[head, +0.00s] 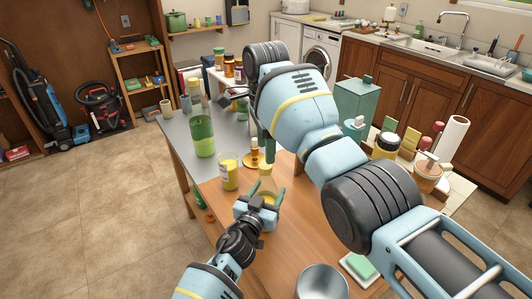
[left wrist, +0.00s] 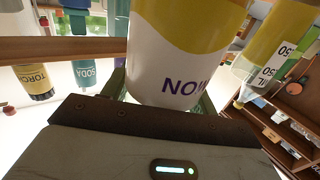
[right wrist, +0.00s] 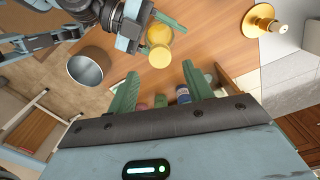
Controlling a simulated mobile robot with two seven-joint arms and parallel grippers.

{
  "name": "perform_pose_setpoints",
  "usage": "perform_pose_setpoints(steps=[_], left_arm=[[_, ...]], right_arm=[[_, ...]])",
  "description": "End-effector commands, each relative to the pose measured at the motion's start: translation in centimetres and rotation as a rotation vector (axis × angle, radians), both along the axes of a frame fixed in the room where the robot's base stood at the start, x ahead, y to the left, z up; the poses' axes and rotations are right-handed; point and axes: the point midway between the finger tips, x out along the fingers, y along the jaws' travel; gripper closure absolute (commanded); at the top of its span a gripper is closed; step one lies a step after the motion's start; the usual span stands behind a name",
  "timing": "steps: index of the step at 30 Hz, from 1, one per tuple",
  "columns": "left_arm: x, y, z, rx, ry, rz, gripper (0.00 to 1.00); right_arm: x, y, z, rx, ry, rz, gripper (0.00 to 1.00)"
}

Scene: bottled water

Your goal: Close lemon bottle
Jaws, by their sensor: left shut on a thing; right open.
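The lemon bottle (head: 266,182) is clear with a tapered neck and yellow contents. It stands upright between the fingers of my left gripper (head: 262,199), which is shut on it. In the left wrist view its yellow and white label (left wrist: 185,55) fills the middle. In the right wrist view the bottle (right wrist: 159,55) shows from above. My right gripper (right wrist: 160,72) is open and empty, above and apart from the bottle. In the head view the right arm hides most of that gripper (head: 269,148). I cannot make out a cap.
A beaker of yellow liquid (head: 229,172) stands close left of the bottle. A green bottle (head: 202,135) is farther left. A metal pot (head: 322,282) and a green sponge (head: 360,266) are at the front. Bare wood (head: 295,225) lies right of the bottle.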

Motion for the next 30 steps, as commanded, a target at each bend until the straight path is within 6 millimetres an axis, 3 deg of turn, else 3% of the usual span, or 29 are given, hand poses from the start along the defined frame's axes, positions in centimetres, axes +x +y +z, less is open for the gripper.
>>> perform_pose_setpoints(steps=[9, 14, 30], left_arm=[[0.0, 0.0, -0.1, 0.001, 0.001, 0.001, 1.0], [0.0, 0.0, -0.1, 0.001, 0.001, 0.001, 1.0], [0.0, 0.0, -0.1, 0.001, 0.001, 0.0, 1.0]], right_arm=[[0.0, 0.0, 0.0, -0.001, 0.002, 0.004, 0.49], [0.1, 0.1, 0.3, 0.0, -0.005, 0.09, 0.49], [0.3, 1.0, 2.1, -0.014, -0.04, 0.998, 0.49]])
